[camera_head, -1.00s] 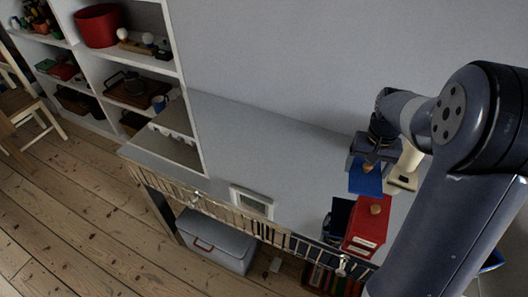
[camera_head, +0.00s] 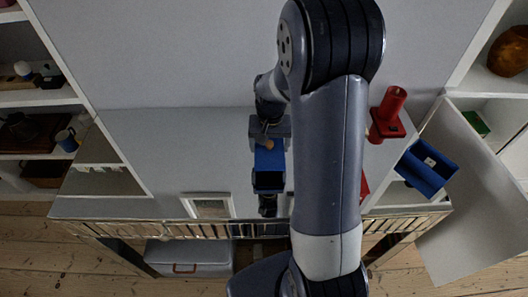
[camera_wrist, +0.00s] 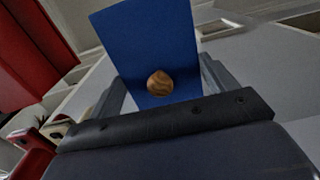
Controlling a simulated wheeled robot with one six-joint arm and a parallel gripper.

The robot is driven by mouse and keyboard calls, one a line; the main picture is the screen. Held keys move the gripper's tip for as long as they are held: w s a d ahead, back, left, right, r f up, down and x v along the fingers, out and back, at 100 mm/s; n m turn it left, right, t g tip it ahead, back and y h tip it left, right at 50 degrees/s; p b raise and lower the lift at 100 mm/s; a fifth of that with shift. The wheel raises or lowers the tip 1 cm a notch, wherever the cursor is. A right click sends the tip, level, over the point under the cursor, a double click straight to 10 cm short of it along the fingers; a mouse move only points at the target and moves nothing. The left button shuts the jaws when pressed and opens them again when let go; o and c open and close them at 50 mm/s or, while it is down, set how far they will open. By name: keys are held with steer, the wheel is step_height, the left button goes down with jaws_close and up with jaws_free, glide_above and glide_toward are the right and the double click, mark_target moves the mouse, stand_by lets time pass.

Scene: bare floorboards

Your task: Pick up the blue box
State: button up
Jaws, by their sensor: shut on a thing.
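The blue box (camera_head: 269,165) is a slim dark blue block with a round wooden knob on one face. My gripper (camera_head: 269,143) is shut on it at the table's back part. In the wrist view the blue box (camera_wrist: 143,45) stands out from between the fingers of my gripper (camera_wrist: 160,92), with the knob facing the camera. Its lower end is hidden by the gripper. Whether it touches the tabletop is not clear.
The grey table (camera_head: 140,150) bears a small framed item (camera_head: 208,207). A red holder (camera_head: 388,117) stands right of my arm. A red box (camera_wrist: 35,50) is at left in the wrist view. A blue bin (camera_head: 427,168) and an open cabinet door (camera_head: 470,215) are at right.

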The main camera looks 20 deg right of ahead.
mark_target(270, 148)
steer(key=shift+f, duration=2.2)
steer(key=shift+f, duration=0.2)
steer(key=o, duration=0.9)
steer(key=shift+r, duration=0.1)
step_height(270, 148, up, 12)
steer(key=shift+r, duration=0.15)
